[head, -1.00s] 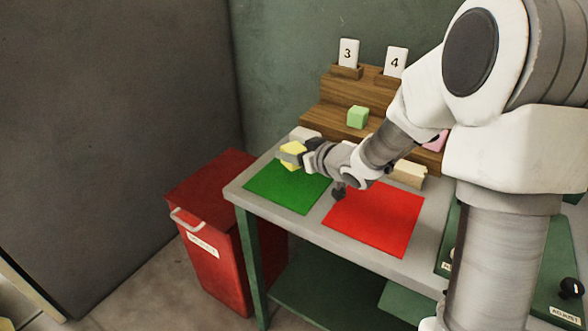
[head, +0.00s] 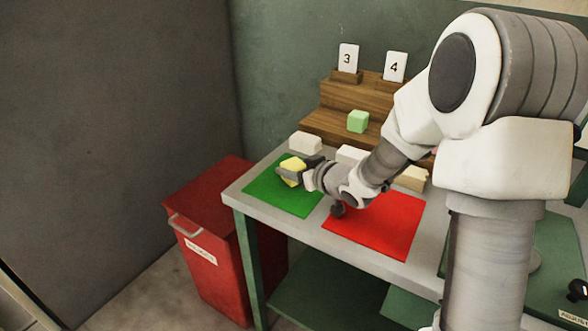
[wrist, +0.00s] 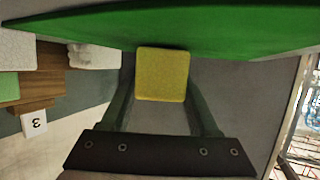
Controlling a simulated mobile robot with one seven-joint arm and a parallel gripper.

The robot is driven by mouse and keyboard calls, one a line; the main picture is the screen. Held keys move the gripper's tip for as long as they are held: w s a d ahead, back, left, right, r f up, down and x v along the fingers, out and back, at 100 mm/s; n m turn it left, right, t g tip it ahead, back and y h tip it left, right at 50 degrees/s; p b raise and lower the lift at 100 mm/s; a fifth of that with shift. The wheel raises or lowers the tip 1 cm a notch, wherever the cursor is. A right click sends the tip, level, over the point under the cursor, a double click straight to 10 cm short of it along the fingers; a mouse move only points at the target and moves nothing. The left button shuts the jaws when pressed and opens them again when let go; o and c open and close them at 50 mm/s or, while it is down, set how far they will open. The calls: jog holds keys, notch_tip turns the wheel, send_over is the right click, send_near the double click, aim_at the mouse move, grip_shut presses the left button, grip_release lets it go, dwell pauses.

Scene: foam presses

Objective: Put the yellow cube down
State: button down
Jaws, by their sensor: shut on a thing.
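The yellow cube (head: 292,169) is held at the end of my gripper (head: 291,175), over the green mat (head: 282,202). In the wrist view the yellow cube (wrist: 162,74) sits between the two fingers of my gripper (wrist: 162,92), which are shut on it. The green mat (wrist: 200,28) fills the upper part of the wrist view, close to the cube. I cannot tell whether the cube touches the mat. The arm hides part of the bench behind it.
A red mat (head: 385,228) lies to the right. Behind are a wooden stepped stand (head: 350,98) with cards 3 and 4, a light green cube (head: 357,121) and pale foam blocks (head: 305,143). A red bin (head: 205,245) stands left of the bench. The green mat looks otherwise clear.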

jog(key=shift+c, duration=0.7)
grip_release()
jog(key=shift+s+f, duration=0.25)
jog(key=shift+f, duration=0.65)
jog(key=shift+w+r+p, duration=0.1)
jog(key=shift+r+p, duration=0.35)
jog(key=shift+r, duration=0.05)
jog(key=p+v, duration=0.1)
jog(key=v, duration=0.5)
jog(key=r+p+v, duration=0.1)
jog(key=p+v, duration=0.1)
jog(key=v, duration=0.3)
jog(key=shift+d+r, duration=0.15)
jog(key=shift+r, duration=0.05)
jog(key=shift+d+r+h, duration=0.1)
jog(key=shift+d+h, duration=0.1)
jog(key=shift+h, duration=0.1)
jog(key=s+d+r+m+h, duration=0.4)
jog(key=s+d+r+h, duration=0.2)
jog(key=d+r+h, duration=0.25)
jog(key=s+a+m+g, duration=0.1)
jog(key=s+g, duration=0.2)
jog(key=s, duration=0.6)
jog(key=s+a+m+g+y, duration=0.1)
jog(key=s+g, duration=0.1)
jog(key=s, duration=0.7)
jog(key=shift+a+r+m+g, duration=0.35)
jog(key=shift+a+m+g, duration=0.05)
